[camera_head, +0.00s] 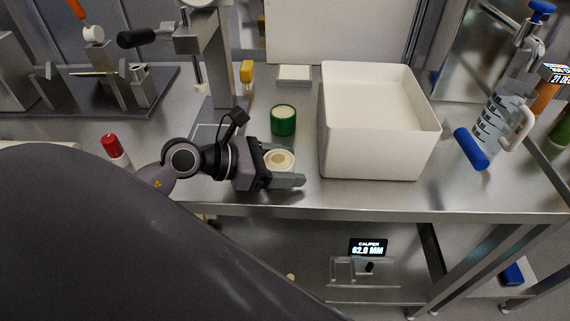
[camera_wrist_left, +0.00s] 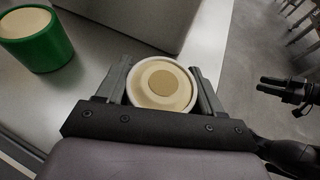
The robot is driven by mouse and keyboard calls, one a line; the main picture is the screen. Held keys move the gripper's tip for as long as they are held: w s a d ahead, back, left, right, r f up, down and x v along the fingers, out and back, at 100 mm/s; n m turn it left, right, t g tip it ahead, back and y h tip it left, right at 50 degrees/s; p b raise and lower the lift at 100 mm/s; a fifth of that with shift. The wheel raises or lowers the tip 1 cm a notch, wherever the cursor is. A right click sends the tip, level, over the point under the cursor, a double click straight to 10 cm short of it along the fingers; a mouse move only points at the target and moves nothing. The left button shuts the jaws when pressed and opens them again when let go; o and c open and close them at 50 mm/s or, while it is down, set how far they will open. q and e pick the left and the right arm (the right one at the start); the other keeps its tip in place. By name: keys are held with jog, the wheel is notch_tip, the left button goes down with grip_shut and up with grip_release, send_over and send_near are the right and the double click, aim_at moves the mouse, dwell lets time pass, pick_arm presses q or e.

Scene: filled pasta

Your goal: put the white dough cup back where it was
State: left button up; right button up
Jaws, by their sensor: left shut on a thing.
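The white dough cup (camera_head: 279,158) is round, with pale dough and a darker disc in its middle. My left gripper (camera_head: 285,172) is shut on it near the counter's front edge. In the left wrist view the cup (camera_wrist_left: 160,86) sits between the two fingers, its open top facing the camera. I cannot tell whether its base touches the counter. A dark gripper, apparently my right one (camera_wrist_left: 286,90), shows small at the right of the wrist view, over the floor.
A green cup (camera_head: 283,121) with pale contents stands behind the held cup. A large white bin (camera_head: 380,150) is to the right.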

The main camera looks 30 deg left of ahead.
pick_arm(q)
jog(key=shift+f, duration=0.1)
jog(key=o, duration=1.2)
jog(key=shift+r, duration=0.3)
jog(key=shift+s+a, duration=0.25)
jog(key=shift+s, duration=0.05)
jog(key=b+v, duration=0.1)
jog(key=v, duration=1)
